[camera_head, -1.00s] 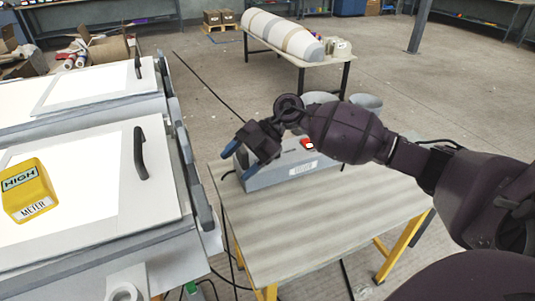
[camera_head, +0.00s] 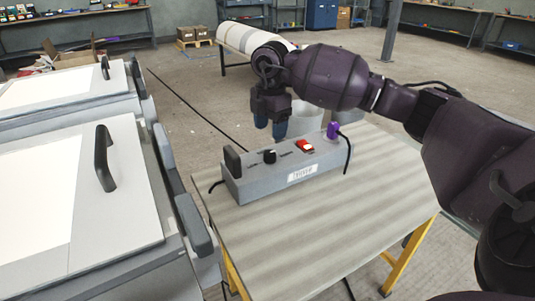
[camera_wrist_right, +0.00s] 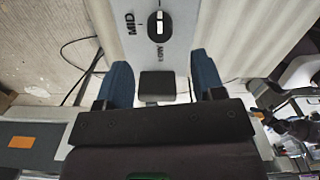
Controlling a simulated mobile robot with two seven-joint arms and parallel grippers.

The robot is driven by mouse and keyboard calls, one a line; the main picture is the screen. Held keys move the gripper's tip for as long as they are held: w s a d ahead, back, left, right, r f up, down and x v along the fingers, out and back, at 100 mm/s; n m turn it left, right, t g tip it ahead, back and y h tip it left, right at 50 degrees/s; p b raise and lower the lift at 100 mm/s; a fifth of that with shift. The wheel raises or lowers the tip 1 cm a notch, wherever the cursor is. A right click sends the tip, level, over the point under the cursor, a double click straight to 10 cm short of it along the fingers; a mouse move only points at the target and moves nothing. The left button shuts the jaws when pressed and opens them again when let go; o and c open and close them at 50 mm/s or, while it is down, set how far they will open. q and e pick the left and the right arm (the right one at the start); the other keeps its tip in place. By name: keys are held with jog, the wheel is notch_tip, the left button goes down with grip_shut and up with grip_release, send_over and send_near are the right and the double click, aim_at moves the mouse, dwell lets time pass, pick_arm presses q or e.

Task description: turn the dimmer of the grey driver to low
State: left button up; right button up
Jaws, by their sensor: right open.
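The grey driver (camera_head: 245,187) is a long box on the worktable. Its black dimmer knob (camera_head: 269,156) sits on top, toward the left end, and shows in the right wrist view (camera_wrist_right: 158,28) with a white mark and the labels MID and LOW beside it. Which label the knob points to I cannot tell. My right gripper (camera_head: 270,127) is open and empty, blue fingers pointing down, above the driver near the knob. In the right wrist view a dark block (camera_wrist_right: 157,86) on the driver's end shows between the fingers (camera_wrist_right: 162,82). My left gripper is out of view.
On the driver are a red switch (camera_head: 305,146), a purple plug (camera_head: 332,130) with a black cable and a black end block (camera_head: 232,162). The worktable (camera_head: 310,225) is clear in front. Panels with black handles (camera_head: 104,158) stand close at the left.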

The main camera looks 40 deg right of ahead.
aim_at(270, 152)
notch_tip(270, 152, down, 6)
jog(key=shift+f+b, duration=0.25)
jog(key=shift+b, duration=0.5)
jog(key=shift+f, duration=0.6)
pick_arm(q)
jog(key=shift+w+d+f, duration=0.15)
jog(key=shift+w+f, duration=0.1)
pick_arm(e)
jog(key=shift+f, duration=0.15)
jog(key=shift+c, duration=0.3)
jog(key=c, duration=0.9)
jog(key=shift+o, duration=0.2)
